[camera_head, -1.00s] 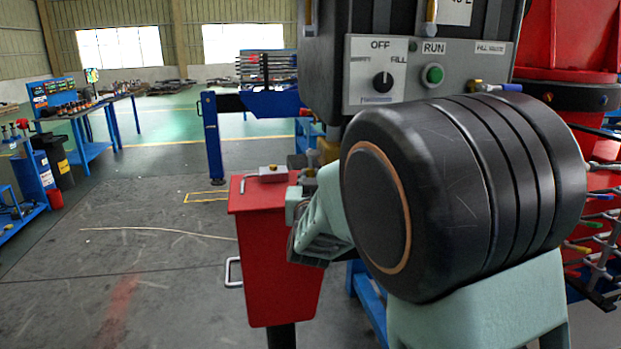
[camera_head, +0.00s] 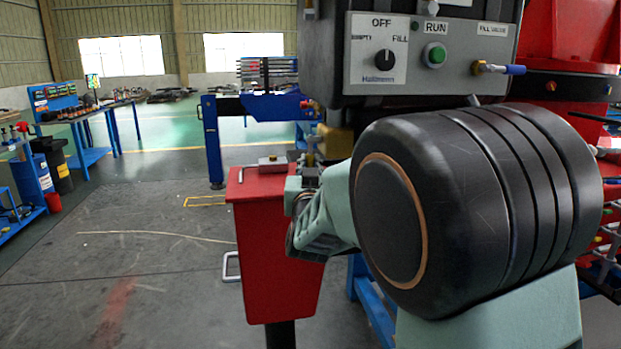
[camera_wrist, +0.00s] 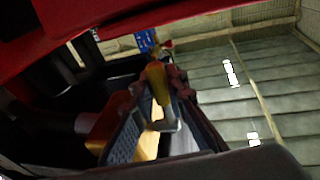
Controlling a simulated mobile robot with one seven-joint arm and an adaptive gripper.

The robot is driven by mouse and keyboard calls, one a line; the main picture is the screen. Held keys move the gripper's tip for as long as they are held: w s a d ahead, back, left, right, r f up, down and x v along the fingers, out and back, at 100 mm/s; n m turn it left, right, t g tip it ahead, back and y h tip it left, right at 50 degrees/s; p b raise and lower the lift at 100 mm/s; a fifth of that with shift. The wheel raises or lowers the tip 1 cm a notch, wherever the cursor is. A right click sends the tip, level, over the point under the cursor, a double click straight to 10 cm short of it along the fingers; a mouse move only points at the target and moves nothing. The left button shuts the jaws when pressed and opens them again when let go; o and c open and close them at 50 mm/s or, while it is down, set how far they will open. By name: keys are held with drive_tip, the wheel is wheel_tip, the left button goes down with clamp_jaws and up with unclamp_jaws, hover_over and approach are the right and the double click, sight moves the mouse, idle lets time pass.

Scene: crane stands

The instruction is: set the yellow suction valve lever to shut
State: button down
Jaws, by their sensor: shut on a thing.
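The yellow suction valve lever (camera_wrist: 157,84) shows in the wrist view as a worn yellow handle with a metal end. My gripper (camera_wrist: 164,80) is shut on it, with its fingers on either side of the handle. In the head view my pale green and black arm covers much of the valve area. My gripper (camera_head: 309,172) is only partly seen there, beside the red box, and the lever cannot be made out clearly. The lever's pivot and exact angle are hard to tell.
A grey control panel (camera_head: 405,75) with a black selector knob, green RUN button and blue-handled fill valve (camera_head: 505,69) stands above my arm. A red box (camera_head: 275,250) on a post is close by. The floor at left is open.

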drive_tip(key=b, duration=0.1)
drive_tip(key=t+b, duration=0.1)
drive_tip(key=b, duration=0.1)
drive_tip(key=shift+w+f, duration=0.2)
drive_tip(key=shift+w, duration=0.05)
drive_tip(key=shift+w+r+t+b, duration=0.15)
drive_tip(key=shift+r+t+b, duration=0.2)
drive_tip(key=shift+b, duration=0.45)
drive_tip(key=c, duration=1.9)
unclamp_jaws()
drive_tip(key=v, duration=1.2)
drive_tip(key=shift+a, duration=0.1)
